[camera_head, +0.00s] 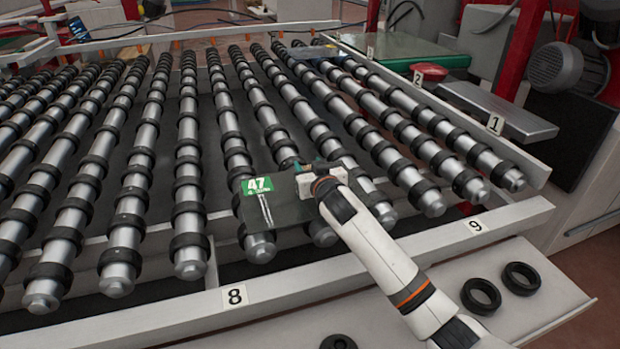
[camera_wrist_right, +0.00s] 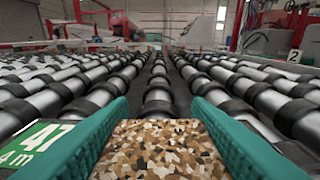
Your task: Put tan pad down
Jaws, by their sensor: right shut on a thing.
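The tan pad, a mottled brown and cream block (camera_wrist_right: 155,150), sits between the teal fingers of my right gripper in the right wrist view. My right gripper (camera_head: 304,170) is shut on it, low over the near ends of the rollers. In the head view the wrist and fingers hide the pad, and I cannot tell whether it touches anything below. The right gripper also shows in the wrist view (camera_wrist_right: 157,120). My left gripper is in neither view.
A dark pane (camera_head: 290,212) with green label 47 lies on the rollers (camera_head: 190,190) under my right gripper. Black rings (camera_head: 480,296) lie on the front shelf (camera_head: 545,305). A grey plate (camera_head: 500,110) and a red disc (camera_head: 430,71) are at right.

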